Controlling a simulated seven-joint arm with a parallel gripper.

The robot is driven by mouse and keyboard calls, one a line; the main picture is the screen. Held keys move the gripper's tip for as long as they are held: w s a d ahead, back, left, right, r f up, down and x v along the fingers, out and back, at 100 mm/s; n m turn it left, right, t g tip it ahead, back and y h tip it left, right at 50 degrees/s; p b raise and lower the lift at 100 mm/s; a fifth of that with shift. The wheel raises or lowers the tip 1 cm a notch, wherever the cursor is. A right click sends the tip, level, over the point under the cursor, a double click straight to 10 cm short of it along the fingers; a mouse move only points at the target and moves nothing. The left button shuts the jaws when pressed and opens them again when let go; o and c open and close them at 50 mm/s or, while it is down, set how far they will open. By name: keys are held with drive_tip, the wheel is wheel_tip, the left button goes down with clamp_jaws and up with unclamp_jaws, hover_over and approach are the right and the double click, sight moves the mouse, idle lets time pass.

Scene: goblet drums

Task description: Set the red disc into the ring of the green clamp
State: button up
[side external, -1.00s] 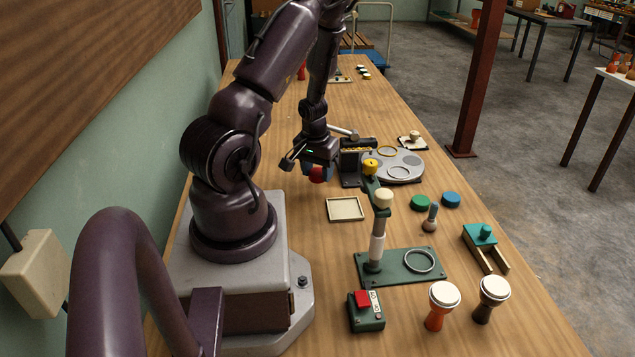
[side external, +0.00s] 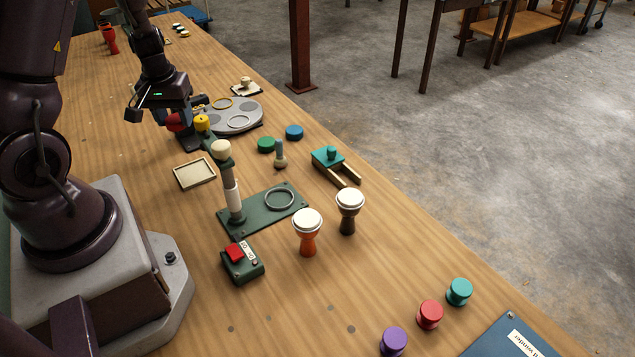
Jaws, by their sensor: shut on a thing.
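My gripper (side external: 172,115) is at the upper left of the view, shut on the red disc (side external: 174,123). It holds the disc beside the dark stand, and the fingers hide part of the disc. The green clamp has a flat green base plate (side external: 241,219) with a metal ring (side external: 279,199) on its right side.
A shallow tray (side external: 194,174) lies between gripper and clamp. A grey plate with round recesses (side external: 232,117) is behind.

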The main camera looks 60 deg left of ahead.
drive_tip(key=w+d+r+m, duration=0.4)
drive_tip(key=w+d+m, duration=0.2)
drive_tip(key=w+d, duration=0.65)
drive_tip(key=n, duration=0.2)
hover_over(280, 199)
wheel_tip(280, 199, down, 5)
drive_tip(key=f, duration=0.4)
drive_tip(key=shift+s+d+f, duration=0.1)
drive_tip(key=shift+s, duration=0.2)
drive_tip(key=shift+f, duration=2.4)
